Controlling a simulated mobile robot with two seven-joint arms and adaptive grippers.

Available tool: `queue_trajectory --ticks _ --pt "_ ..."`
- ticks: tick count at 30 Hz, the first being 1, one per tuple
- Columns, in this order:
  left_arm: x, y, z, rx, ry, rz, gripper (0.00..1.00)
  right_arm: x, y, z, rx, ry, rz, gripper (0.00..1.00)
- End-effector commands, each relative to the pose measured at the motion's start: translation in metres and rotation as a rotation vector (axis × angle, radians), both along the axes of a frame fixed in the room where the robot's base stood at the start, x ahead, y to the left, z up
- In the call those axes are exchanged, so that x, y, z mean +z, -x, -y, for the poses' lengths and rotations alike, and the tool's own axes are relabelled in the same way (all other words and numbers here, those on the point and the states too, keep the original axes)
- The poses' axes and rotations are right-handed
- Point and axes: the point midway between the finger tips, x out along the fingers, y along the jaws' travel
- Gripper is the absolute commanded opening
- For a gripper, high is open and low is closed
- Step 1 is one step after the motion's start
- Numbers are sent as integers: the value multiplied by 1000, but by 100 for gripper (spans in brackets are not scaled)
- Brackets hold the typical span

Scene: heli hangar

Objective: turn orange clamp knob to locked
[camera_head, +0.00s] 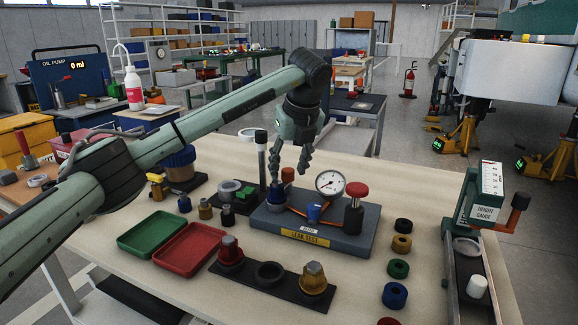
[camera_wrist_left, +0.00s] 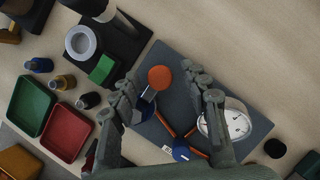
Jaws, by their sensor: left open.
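In the left wrist view the orange knob (camera_wrist_left: 160,77) shows as a round top between the finger ends. My left gripper (camera_head: 289,172) points down over the block with its fingers apart; in the wrist view the gripper (camera_wrist_left: 165,82) is open and empty. Whether a finger touches the knob I cannot tell. The knob's lower part and any lock marking are hidden. My right gripper is in neither view.
A dial gauge (camera_head: 330,183) and a red-topped post (camera_head: 357,190) stand on the block, right of the gripper. A dark post (camera_head: 262,160) rises close at left. Green (camera_head: 152,233) and red (camera_head: 190,249) trays lie in front left. A height gauge (camera_head: 480,200) stands at right.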

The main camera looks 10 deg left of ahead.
Motion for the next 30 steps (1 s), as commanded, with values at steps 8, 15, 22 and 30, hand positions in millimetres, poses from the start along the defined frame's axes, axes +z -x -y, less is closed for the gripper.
queue_trajectory --ticks 8,15,22,30 --pt "13 4 3 -1 -1 2 45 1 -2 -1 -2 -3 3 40" --pt "59 19 14 -1 1 4 45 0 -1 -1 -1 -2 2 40" --pt "97 32 23 1 -1 3 45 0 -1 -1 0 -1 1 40" --pt "111 38 26 0 0 0 45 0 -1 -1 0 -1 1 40"
